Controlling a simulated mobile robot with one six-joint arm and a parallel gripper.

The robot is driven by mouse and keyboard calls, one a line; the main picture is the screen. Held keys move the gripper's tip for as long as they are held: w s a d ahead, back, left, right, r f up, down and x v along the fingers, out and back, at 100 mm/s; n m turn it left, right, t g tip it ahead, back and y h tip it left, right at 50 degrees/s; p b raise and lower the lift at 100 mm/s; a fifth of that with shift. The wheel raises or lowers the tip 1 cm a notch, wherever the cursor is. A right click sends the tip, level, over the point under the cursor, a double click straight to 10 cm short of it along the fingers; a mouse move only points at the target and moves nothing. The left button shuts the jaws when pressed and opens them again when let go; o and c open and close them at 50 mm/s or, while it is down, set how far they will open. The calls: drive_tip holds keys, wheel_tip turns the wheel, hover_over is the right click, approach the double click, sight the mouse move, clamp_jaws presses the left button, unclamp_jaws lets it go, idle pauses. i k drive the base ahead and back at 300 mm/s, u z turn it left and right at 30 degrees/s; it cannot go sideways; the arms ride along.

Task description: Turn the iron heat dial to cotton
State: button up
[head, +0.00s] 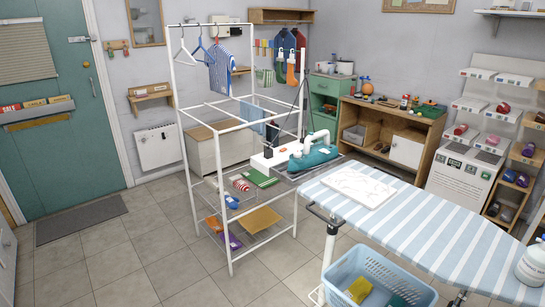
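A teal iron (314,158) with a white handle (316,138) sits on a grey rest (292,177) at the left end of the ironing board (440,226). A white box (264,163) stands just left of the iron. The heat dial and its markings are too small to make out, so its setting cannot be read. My gripper is not in view.
A folded white cloth (359,187) lies on the striped board, with a white bottle (532,265) at its right end. A blue laundry basket (372,283) stands below in front. A white drying rack (232,250) stands left of the iron.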

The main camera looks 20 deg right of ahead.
sight(297, 154)
drive_tip(key=u, duration=0.45)
drive_tip(key=k, duration=1)
drive_tip(key=u, duration=1.05)
drive_tip(key=i, duration=1.7)
drive_tip(key=z, duration=0.3)
drive_tip(key=i, duration=0.8)
drive_tip(key=z, duration=1.15)
drive_tip(key=i, duration=1)
drive_tip(key=z, duration=0.45)
